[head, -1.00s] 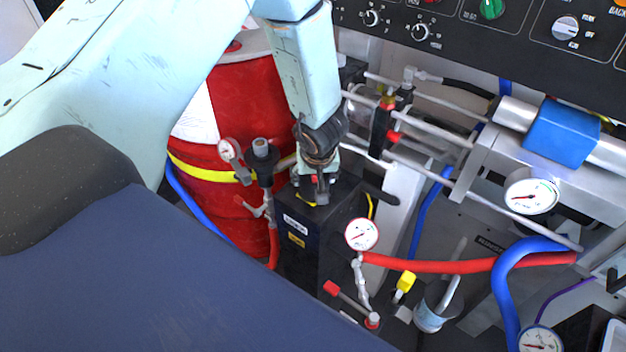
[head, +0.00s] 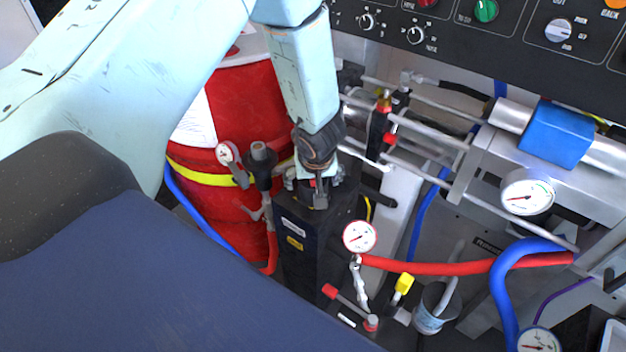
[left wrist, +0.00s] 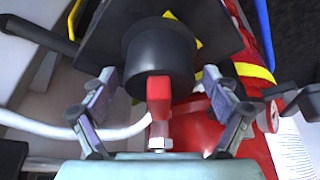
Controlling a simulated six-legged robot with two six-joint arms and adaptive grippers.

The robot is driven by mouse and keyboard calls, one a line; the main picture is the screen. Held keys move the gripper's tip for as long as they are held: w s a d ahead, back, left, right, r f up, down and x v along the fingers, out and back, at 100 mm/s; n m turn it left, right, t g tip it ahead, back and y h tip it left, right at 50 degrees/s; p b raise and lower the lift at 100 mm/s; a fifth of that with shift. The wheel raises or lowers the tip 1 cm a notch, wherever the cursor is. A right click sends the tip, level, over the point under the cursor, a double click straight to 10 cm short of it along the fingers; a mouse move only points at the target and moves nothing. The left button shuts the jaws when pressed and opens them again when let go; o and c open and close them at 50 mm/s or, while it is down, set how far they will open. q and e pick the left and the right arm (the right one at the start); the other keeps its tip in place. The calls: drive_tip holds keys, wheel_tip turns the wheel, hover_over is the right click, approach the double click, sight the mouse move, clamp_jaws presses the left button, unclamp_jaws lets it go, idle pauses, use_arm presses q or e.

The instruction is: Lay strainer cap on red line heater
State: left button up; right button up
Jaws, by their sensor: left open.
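A black round cap-like part (left wrist: 160,45) with a red tab (left wrist: 159,98) is at the top centre of the left wrist view; I take it as the strainer cap. It is over or on the top of a black box (head: 300,250). My left gripper (head: 318,195) is above that box. Its fingers are open, one on each side of the part in the left wrist view (left wrist: 160,88), with gaps beside it. I cannot tell for sure which part is the red line heater. A blue-sleeved silver cylinder (head: 558,134) shows at right. My right gripper is not seen.
A red drum (head: 240,110) with a yellow band stands behind the box. A gauge (head: 359,237) joins a red hose (head: 450,268) in front right. Silver rails (head: 430,140), blue hoses (head: 503,290) and a control panel (head: 480,40) crowd the right.

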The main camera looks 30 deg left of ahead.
use_arm(q)
drive_tip(key=shift+r, duration=0.45)
drive_tip(key=p+v, duration=0.5)
drive_tip(key=v, duration=0.6)
drive_tip(key=shift+s+d+r, duration=0.2)
drive_tip(key=shift+a, duration=0.1)
